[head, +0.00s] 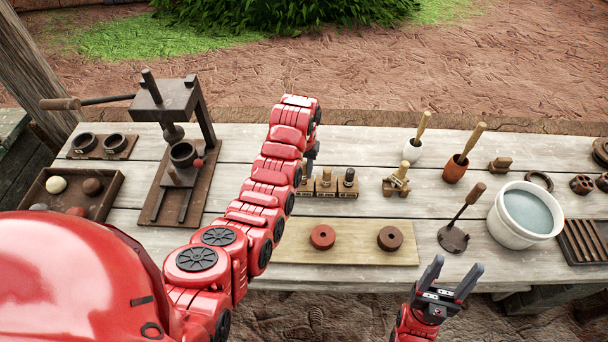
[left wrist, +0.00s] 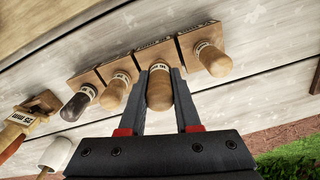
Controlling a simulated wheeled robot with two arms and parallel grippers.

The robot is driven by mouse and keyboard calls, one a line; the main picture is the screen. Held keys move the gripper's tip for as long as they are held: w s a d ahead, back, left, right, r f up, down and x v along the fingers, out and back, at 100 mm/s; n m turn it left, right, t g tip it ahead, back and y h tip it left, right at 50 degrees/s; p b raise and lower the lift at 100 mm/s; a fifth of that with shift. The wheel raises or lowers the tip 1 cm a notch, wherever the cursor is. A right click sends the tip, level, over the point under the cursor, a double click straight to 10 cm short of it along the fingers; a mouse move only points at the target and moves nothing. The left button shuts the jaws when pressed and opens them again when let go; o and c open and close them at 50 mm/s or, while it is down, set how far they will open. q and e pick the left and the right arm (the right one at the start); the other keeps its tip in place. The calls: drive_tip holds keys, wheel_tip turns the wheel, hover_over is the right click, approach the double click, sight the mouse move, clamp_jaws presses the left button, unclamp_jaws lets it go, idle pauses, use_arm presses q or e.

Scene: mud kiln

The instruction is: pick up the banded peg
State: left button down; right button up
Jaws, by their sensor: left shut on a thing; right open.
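Several upright pegs stand in a row of small labelled wooden blocks. In the left wrist view my left gripper (left wrist: 160,78) is shut on a light wooden peg (left wrist: 160,92) with a pale printed band. Whether its lower end is still in its block is hard to tell. A wooden peg (left wrist: 212,60) stands to its right, and another wooden peg (left wrist: 115,95) and a dark-topped peg (left wrist: 79,104) to its left. In the head view my arm hides part of the row; the dark-topped peg (head: 348,179) shows there. My right gripper (head: 447,282) is open and empty at the table's front edge.
A wooden board (head: 356,252) with two reddish rings lies in front of the pegs. A bundled wooden piece (head: 396,182) stands right of the row. A press (head: 168,100) stands left, a white bucket (head: 508,232) right.

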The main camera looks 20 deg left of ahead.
use_arm(q)
drive_tip(key=shift+s+d+r, duration=0.1)
drive_tip(key=shift+s+r, duration=0.05)
drive_tip(key=shift+s, duration=0.35)
drive_tip(key=s+r+p, duration=0.1)
drive_tip(key=s+p, duration=1)
drive_tip(key=s, duration=0.3)
drive_tip(key=shift+s+d+r, duration=0.15)
drive_tip(key=shift+s+d, duration=0.1)
drive_tip(key=shift+d, duration=0.05)
drive_tip(key=c, duration=1.2)
unclamp_jaws()
clamp_jaws()
